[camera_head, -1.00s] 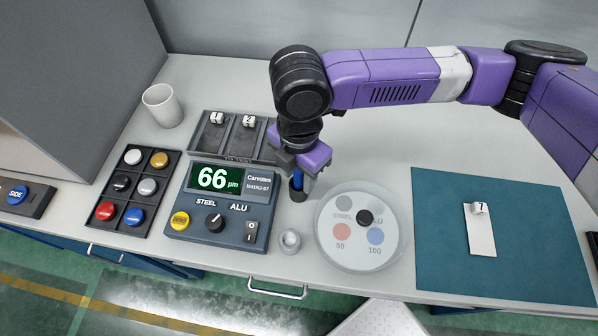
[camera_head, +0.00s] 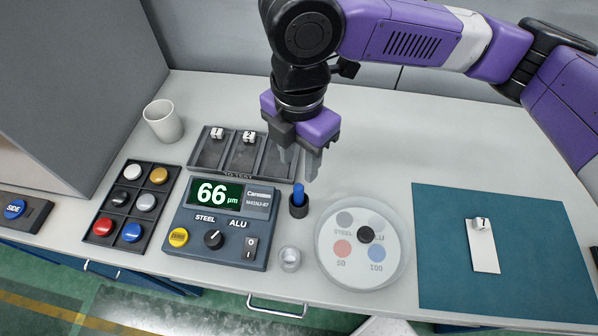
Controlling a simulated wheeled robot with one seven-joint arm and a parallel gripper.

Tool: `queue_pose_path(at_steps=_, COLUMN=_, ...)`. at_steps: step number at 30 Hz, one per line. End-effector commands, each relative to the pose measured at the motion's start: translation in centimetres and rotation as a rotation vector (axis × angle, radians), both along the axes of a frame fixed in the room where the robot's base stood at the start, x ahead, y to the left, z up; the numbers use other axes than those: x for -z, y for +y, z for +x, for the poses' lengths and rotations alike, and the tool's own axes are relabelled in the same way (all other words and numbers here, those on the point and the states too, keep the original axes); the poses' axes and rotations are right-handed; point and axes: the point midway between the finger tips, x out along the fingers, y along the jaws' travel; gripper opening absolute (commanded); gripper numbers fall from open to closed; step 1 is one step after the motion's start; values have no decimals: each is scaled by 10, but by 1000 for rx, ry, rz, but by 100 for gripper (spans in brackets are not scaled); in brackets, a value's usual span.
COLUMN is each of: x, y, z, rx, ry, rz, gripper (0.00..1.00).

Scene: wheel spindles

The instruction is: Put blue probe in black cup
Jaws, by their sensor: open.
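The blue probe (camera_head: 299,193) stands upright in the small black cup (camera_head: 299,208), to the right of the gauge. Its lower part is hidden inside the cup. My gripper (camera_head: 301,165) is open and empty above the probe, pointing down, with its fingertips apart from it.
The gauge (camera_head: 223,240) reads 66 µm. A button tray (camera_head: 113,190) is on its left and a dark "to test" tray (camera_head: 215,172) is behind it. A small grey ring cup (camera_head: 289,259) and a round disc (camera_head: 335,268) stand in front. A teal mat (camera_head: 445,270) holds a numbered plate.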

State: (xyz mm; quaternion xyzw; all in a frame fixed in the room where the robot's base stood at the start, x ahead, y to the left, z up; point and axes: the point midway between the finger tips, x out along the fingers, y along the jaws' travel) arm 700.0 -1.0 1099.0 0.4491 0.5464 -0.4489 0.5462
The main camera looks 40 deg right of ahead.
Motion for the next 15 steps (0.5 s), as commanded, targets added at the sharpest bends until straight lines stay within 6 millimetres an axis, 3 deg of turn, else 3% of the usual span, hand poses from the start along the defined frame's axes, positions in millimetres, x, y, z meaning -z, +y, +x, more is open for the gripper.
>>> queue_pose_path(at_steps=4, x=-11, y=0, z=0, rx=-2, ry=-1, rz=0, gripper=41)
queue_pose_path(at_steps=12, x=-13, y=1, z=0, rx=-2, ry=-1, rz=2, gripper=41)
queue_pose_path(at_steps=15, x=-12, y=16, z=2, rx=-4, ry=-16, rz=48, gripper=41)
